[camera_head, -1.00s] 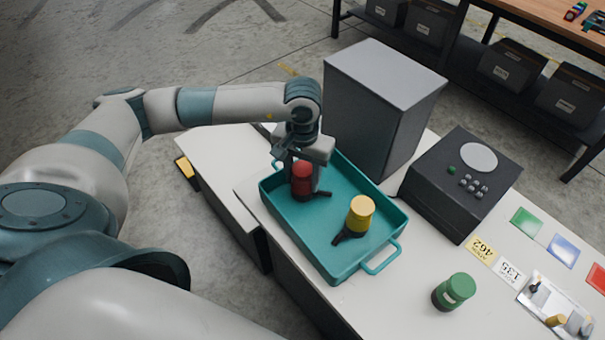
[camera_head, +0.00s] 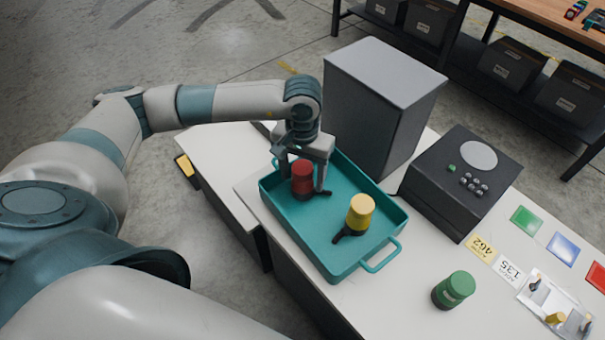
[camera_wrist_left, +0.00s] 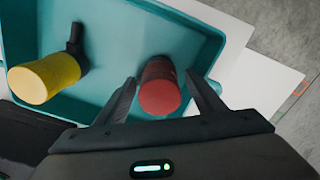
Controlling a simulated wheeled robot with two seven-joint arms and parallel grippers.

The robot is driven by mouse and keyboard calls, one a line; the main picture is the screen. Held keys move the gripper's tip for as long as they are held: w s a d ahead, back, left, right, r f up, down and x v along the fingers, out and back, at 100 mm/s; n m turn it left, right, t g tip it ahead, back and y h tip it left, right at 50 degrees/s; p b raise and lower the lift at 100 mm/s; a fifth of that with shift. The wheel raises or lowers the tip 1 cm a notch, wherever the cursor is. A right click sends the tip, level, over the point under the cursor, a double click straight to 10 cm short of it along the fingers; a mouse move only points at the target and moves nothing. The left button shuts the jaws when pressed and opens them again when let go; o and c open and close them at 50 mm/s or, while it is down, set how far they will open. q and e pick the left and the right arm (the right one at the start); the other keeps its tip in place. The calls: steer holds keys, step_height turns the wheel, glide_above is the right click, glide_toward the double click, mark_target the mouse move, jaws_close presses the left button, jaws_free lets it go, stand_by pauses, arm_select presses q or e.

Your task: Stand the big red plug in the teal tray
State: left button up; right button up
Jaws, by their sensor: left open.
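The big red plug (camera_head: 302,176) stands upright in the teal tray (camera_head: 318,266), near its far left end. It also shows in the left wrist view (camera_wrist_left: 159,88). My left gripper (camera_head: 306,182) is open, with one finger on each side of the red plug. In the left wrist view (camera_wrist_left: 161,86) there is a gap between the plug and each finger. A yellow plug (camera_head: 360,212) with a black side arm stands in the same tray, nearer the handle end; it shows in the left wrist view (camera_wrist_left: 44,78) too. My right gripper is not in view.
A green plug (camera_head: 454,290) stands on the white table right of the tray. A tall grey box (camera_head: 378,105) stands close behind the tray. A dark box with buttons (camera_head: 460,185) and coloured cards lie to the right.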

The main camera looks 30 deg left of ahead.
arm_select(q)
steer(key=shift+w+r, duration=0.1)
steer(key=shift+r, duration=0.35)
step_height(320, 180, up, 9)
steer(key=b, duration=0.4)
steer(key=shift+f, duration=0.2)
step_height(320, 180, up, 2)
steer(key=shift+r, duration=0.25)
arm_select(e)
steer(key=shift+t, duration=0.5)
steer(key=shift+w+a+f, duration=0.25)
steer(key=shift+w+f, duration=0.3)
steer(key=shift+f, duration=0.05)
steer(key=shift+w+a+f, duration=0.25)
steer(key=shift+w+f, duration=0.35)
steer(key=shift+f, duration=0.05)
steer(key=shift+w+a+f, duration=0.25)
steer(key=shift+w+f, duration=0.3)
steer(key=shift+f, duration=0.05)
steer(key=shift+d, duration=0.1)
